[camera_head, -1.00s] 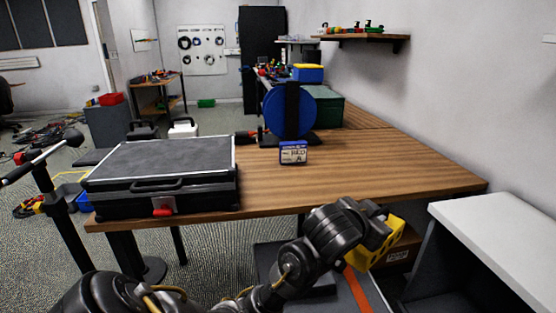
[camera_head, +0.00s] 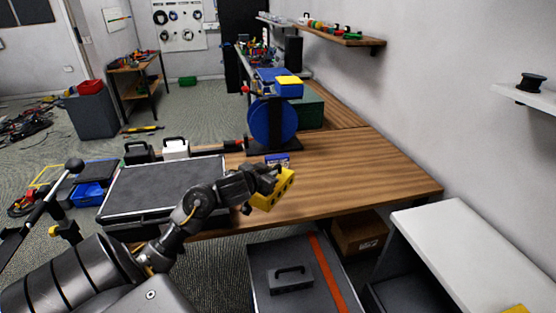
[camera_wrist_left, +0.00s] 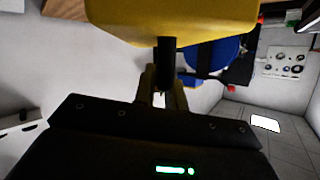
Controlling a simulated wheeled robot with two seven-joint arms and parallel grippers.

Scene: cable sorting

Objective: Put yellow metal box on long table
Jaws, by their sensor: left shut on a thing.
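The yellow metal box (camera_head: 272,190) is held by my left gripper (camera_head: 266,180) over the front edge of the long wooden table (camera_head: 370,175) in the head view. In the left wrist view the yellow box (camera_wrist_left: 175,18) fills the top middle, with the left gripper (camera_wrist_left: 163,75) shut on it. The box looks raised; I cannot tell whether it touches the tabletop. The fingertips are partly hidden by the box. My right gripper is not in view.
A black case (camera_head: 160,185) lies on the table's left part. A blue reel (camera_head: 271,122) and a small blue-and-white box (camera_head: 278,160) stand farther back. The tabletop to the right is clear. A white surface (camera_head: 455,245) is at the right, and a dark case (camera_head: 292,278) is below the table's front.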

